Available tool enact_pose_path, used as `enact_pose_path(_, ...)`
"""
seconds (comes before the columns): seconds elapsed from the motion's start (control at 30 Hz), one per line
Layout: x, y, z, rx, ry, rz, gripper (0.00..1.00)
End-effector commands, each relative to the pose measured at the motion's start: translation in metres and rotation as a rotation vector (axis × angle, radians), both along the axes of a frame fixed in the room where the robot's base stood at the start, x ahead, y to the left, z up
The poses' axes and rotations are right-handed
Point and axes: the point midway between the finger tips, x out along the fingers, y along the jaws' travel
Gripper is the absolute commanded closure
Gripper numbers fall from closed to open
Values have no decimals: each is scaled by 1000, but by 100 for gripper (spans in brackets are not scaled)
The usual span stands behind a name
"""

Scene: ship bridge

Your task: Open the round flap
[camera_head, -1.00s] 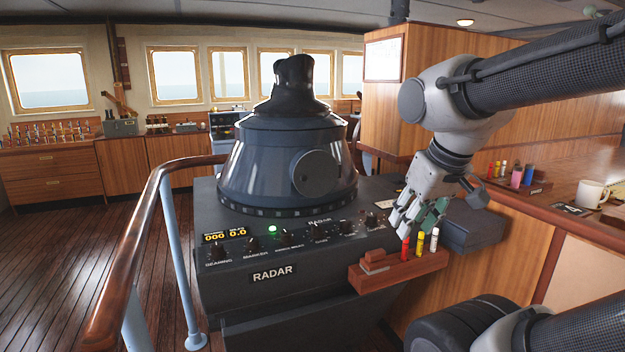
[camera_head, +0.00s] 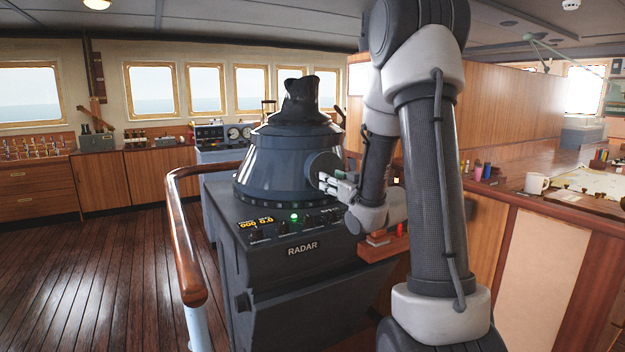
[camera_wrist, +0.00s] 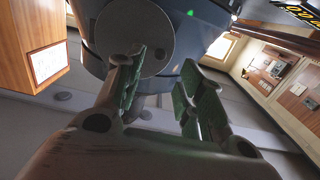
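The round flap (camera_head: 322,166) is a dark grey disc on the side of the radar's cone-shaped housing (camera_head: 275,160). It looks closed against the housing. My gripper (camera_head: 325,180) is at the flap's lower right edge in the head view, its fingers pointing left toward it. In the wrist view the flap (camera_wrist: 135,30) lies just beyond the fingertips, at the upper left. There my gripper (camera_wrist: 165,75) has its two green-padded fingers apart, with nothing visible between them. The left finger overlaps the flap's lower edge; I cannot tell whether it touches.
The radar console (camera_head: 300,275) stands below the housing. A wooden handrail (camera_head: 185,240) curves along its left. A small wooden rack (camera_head: 380,248) with a red marker is partly hidden behind my arm. A wooden counter (camera_head: 515,190) with a white mug (camera_head: 537,183) is at right.

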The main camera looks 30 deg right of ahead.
Motion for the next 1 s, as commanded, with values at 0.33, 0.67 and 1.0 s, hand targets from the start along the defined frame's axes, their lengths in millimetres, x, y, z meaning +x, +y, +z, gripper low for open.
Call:
enact_pose_path(0.33, 54, 3, 1, 0, -4, 3, 62)
enact_pose_path(0.67, 75, 3, 1, 0, -2, 1, 62)
enact_pose_path(1.0, 75, 3, 1, 0, -2, 1, 94)
